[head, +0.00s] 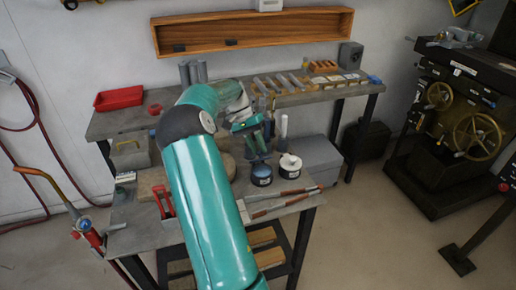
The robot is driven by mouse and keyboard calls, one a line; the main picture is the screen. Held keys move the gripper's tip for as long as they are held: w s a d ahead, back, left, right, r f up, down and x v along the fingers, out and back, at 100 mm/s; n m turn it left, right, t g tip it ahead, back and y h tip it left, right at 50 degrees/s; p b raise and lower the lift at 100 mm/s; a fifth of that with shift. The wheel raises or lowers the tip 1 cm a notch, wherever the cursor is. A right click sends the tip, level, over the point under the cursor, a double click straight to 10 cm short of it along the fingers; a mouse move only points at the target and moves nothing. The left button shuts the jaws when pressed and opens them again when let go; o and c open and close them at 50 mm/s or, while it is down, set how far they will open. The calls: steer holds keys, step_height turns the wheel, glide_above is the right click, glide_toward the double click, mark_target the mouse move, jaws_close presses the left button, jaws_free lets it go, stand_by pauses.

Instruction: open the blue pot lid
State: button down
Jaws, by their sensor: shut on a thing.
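A small dark pot (262,181) stands on the front workbench with a blue lid (262,170) on top. My gripper (258,157) reaches down over it from behind my teal arm, its fingers pointing down. It is shut on the top of the blue lid. The knob of the lid is hidden by the fingers. The lid looks level and sits on the pot; any gap between them is too small to tell.
A similar pot with a white lid (290,162) stands close on the right. Red-handled tools (284,200) lie in front of the pots. Upright tools (283,127) stand behind. A red tray (119,97) sits on the back bench. My arm hides much of the front bench.

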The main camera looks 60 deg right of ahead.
steer(key=shift+w, duration=0.1)
stand_by(0.3)
steer(key=c, duration=1.2)
jaws_free()
steer(key=shift+c, duration=0.2)
steer(key=v, duration=1.3)
steer(key=shift+w+r, duration=0.15)
steer(key=shift+r, duration=0.2)
